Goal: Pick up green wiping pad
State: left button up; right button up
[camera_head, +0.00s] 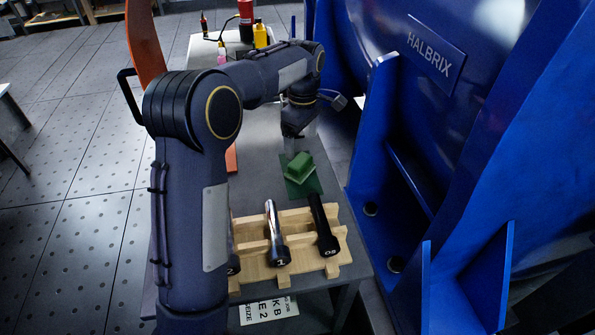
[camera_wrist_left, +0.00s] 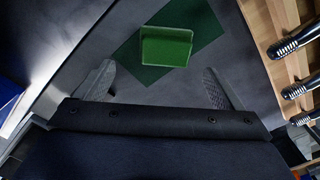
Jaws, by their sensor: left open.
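The green wiping pad (camera_head: 299,164) is a small block with a raised top, lying on a flat dark green mat (camera_head: 312,187) on the grey table. In the left wrist view the pad (camera_wrist_left: 166,47) sits just beyond and between my open fingertips, on the mat (camera_wrist_left: 205,25). My left gripper (camera_head: 291,146) hangs above the pad, pointing down, and its fingers also show in the left wrist view (camera_wrist_left: 158,82). Nothing is between the fingers. My right gripper is not in view.
A wooden rack (camera_head: 305,262) holding several numbered dark and chrome tools stands at the table's near end. A large blue machine (camera_head: 430,130) rises close on the right. Bottles, including a yellow one (camera_head: 260,36), stand on a tray at the back.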

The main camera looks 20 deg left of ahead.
aim_at(302, 161)
pick_arm(q)
notch_tip(302, 161, down, 2)
jog(key=shift+s+f+b, duration=0.1)
jog(key=shift+s+b, duration=0.05)
jog(key=shift+b, duration=0.15)
jog(key=f+b, duration=0.1)
jog(key=f, duration=0.2)
jog(key=f+b, duration=0.1)
jog(key=f, duration=0.1)
jog(key=shift+s+d+f+b, duration=0.1)
jog(key=shift+s+d+b, duration=0.1)
jog(key=shift+s+b, duration=0.15)
jog(key=c, duration=1)
jog(key=shift+o, duration=0.2)
